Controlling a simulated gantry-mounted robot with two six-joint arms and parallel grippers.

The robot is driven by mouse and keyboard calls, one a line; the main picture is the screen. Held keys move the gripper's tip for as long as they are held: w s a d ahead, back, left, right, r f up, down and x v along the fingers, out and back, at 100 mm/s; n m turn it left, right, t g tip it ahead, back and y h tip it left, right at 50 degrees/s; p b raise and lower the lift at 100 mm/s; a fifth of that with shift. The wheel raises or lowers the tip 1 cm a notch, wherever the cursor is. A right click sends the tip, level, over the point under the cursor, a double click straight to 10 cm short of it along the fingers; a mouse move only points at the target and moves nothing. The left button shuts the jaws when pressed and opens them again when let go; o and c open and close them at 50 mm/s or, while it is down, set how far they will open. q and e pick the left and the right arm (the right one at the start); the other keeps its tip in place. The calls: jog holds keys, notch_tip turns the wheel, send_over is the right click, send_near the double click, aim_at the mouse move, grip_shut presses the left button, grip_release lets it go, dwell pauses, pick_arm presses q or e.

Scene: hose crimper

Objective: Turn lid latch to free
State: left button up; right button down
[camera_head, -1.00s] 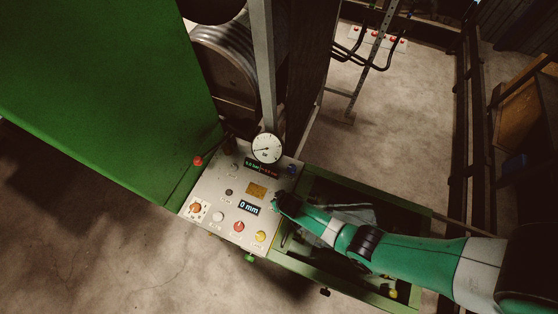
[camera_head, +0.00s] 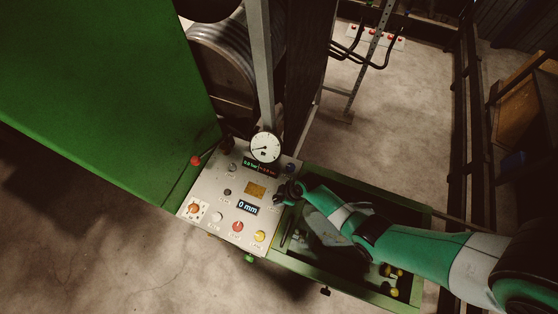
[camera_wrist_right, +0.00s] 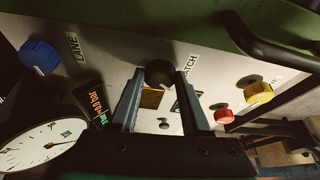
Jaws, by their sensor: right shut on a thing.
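The lid latch knob is a black round knob (camera_wrist_right: 158,73) on the grey control panel (camera_wrist_right: 215,75), beside a label that reads "…ATCH" in the right wrist view. My right gripper (camera_wrist_right: 158,88) has one finger on each side of this knob and is shut on it. In the head view my right gripper (camera_head: 283,194) is at the right edge of the panel (camera_head: 205,190), and it hides the knob there. My left gripper is not in view.
A pressure gauge (camera_head: 265,147) stands at the panel's back edge. A blue knob (camera_wrist_right: 39,57), a red button (camera_wrist_right: 223,116) and a yellow button (camera_wrist_right: 259,93) are near the gripper. A green-framed bay (camera_head: 300,262) lies under my right arm. A big green housing (camera_head: 90,80) is at left.

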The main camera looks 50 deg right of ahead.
jog(key=n, duration=0.1)
jog(key=n+y, duration=0.1)
jog(key=n, duration=0.1)
jog(key=shift+w+d+n+g+p, duration=0.1)
jog(key=shift+d+n+g+p, duration=0.1)
jog(key=shift+n+g+p, duration=0.15)
jog(key=shift+f+n+g+y, duration=0.1)
jog(key=shift+n+g+y, duration=0.25)
jog(key=shift+n, duration=0.7)
jog(key=shift+w+n+g, duration=0.1)
jog(key=shift+n+g, duration=0.2)
jog(key=shift+n, duration=0.5)
jog(key=shift+c, duration=1.8)
grip_release()
